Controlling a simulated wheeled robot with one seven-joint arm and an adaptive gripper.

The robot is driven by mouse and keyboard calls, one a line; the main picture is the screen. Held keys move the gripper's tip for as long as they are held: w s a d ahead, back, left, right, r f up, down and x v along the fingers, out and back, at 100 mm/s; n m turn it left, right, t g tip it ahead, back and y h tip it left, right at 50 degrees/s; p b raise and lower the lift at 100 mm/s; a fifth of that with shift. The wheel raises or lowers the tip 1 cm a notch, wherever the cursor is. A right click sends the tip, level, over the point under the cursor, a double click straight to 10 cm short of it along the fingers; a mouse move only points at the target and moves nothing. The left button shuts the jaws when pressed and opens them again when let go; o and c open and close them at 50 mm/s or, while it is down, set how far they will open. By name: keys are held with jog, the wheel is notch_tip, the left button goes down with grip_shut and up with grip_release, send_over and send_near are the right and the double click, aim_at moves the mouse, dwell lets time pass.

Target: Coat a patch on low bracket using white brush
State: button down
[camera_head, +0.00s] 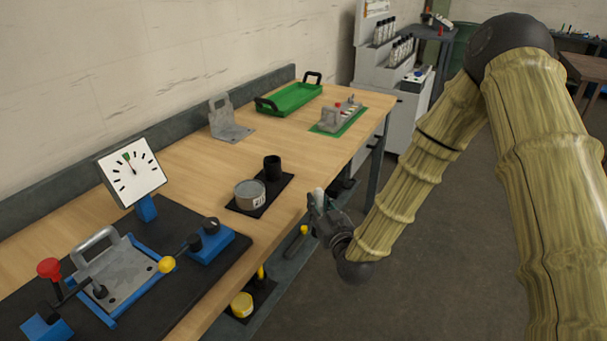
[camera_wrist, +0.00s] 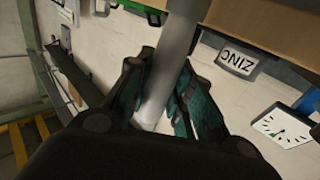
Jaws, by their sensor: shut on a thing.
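My gripper (camera_head: 318,203) is just off the front edge of the workbench, beside the can and cup. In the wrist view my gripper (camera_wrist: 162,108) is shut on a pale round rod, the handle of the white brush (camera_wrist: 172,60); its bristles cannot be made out. One grey metal bracket with a loop handle (camera_head: 105,268) lies in a blue fixture at the front left. Another grey bracket (camera_head: 228,122) with an upright plate stands farther back. I cannot tell which is the low bracket. A grey can (camera_head: 250,193) stands on a dark mat; the wrist view shows its ZINC label (camera_wrist: 237,62).
A black cup (camera_head: 272,167) stands beside the can. A dial gauge (camera_head: 132,170) and a blue block with knobs (camera_head: 211,243) are near the fixture. A green tray (camera_head: 290,97) and a green mat with parts (camera_head: 340,117) are at the far end. Bare wood lies between.

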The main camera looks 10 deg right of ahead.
jog(key=s+d+f+m+h, duration=0.1)
jog(key=d+f+h, duration=0.1)
jog(key=f, duration=0.4)
jog(key=s+d+f+m+h, duration=0.1)
jog(key=s+d+f+h, duration=0.1)
jog(key=f, duration=0.5)
jog(key=shift+d+m, duration=0.3)
jog(key=shift+d, duration=0.6)
